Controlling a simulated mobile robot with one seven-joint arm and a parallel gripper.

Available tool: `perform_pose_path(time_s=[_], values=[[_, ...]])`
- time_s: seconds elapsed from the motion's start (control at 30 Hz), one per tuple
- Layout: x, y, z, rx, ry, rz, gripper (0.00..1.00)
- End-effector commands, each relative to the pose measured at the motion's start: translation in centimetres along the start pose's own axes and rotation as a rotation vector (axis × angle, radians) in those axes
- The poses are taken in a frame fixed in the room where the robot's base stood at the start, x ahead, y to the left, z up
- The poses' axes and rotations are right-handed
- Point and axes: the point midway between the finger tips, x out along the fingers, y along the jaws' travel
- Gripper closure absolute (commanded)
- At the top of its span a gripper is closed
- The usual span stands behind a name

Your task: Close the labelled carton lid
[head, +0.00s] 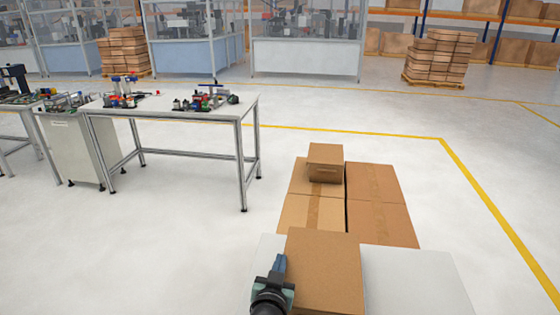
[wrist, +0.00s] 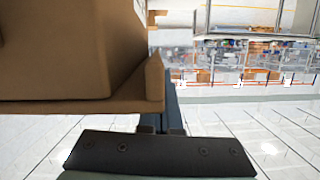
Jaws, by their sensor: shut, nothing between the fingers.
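A brown carton (head: 323,265) stands close in front of me in the head view, on a white surface. A flat brown panel faces up on it; I cannot tell how far its lid is open, and no label is readable. My gripper (head: 280,262) is shut and empty at the carton's left side, very close to it; contact cannot be told. In the wrist view the carton (wrist: 70,50) fills the upper left, with a brown flap edge (wrist: 155,85) beside my gripper (wrist: 172,112), which partly shows behind the dark gripper body.
A white surface (head: 415,280) extends right of the carton. Behind it lie flat brown cartons (head: 380,185) with a smaller box (head: 325,160) on top. A workbench (head: 165,110) with small parts stands at left. Open floor (head: 470,210) lies to the right.

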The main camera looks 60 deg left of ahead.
Motion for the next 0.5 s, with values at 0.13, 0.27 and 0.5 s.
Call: perform_pose_path(time_s=[0.13,0.27,0.5], values=[[0.0,0.0,-0.4,0.0,-0.001,0.001,1.0],[-0.2,0.0,-2.2,0.0,0.001,0.002,1.0],[-1.9,0.2,-4.0,0.004,0.0,0.005,1.0]])
